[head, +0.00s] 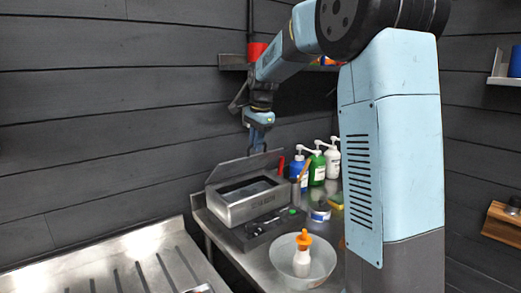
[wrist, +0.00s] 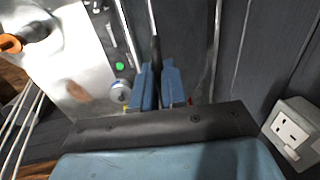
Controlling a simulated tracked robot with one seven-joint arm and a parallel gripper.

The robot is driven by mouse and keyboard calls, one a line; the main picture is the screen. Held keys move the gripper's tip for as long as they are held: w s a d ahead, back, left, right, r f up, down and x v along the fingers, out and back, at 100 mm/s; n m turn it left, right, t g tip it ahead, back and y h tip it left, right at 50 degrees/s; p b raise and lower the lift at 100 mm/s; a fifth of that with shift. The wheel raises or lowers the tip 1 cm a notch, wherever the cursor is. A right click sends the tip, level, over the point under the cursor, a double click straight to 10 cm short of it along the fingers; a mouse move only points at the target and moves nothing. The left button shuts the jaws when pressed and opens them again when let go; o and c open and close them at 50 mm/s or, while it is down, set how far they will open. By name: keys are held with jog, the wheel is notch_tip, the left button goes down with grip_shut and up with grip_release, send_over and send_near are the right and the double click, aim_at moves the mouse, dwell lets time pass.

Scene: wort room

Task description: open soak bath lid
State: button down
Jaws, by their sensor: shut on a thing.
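The soak bath (head: 248,207) is a brushed-metal box on the bench in the head view. Its metal lid (head: 232,170) stands raised and tilted along the back, showing the dark opening. My gripper (head: 261,149) points down at the lid's upper edge, toward its right part. In the wrist view my gripper (wrist: 157,76) has its two blue fingers closed on a thin dark edge, which appears to be the lid seen edge-on. The exact contact is partly hidden by the fingers.
A bowl (head: 303,262) with an orange-topped white bottle (head: 302,253) stands in front. Blue, green and white pump bottles (head: 317,167) and a small tin (head: 319,212) stand right of the bath. A dark plank wall is close behind. A wall socket (wrist: 292,131) shows in the wrist view.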

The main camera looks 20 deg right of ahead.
jog(key=shift+w+a, duration=0.25)
jog(key=shift+w, duration=0.05)
jog(key=c, duration=1.6)
grip_release()
jog(key=shift+c, duration=0.2)
jog(key=shift+o, duration=0.8)
jog(key=shift+w+f, duration=0.15)
jog(key=o, duration=0.3)
jog(key=shift+d+r, duration=0.1)
jog(key=shift+r, duration=0.2)
notch_tip(320, 180, up, 13)
jog(key=s, duration=0.2)
jog(key=shift+s+d, duration=0.15)
jog(key=shift+d, duration=0.3)
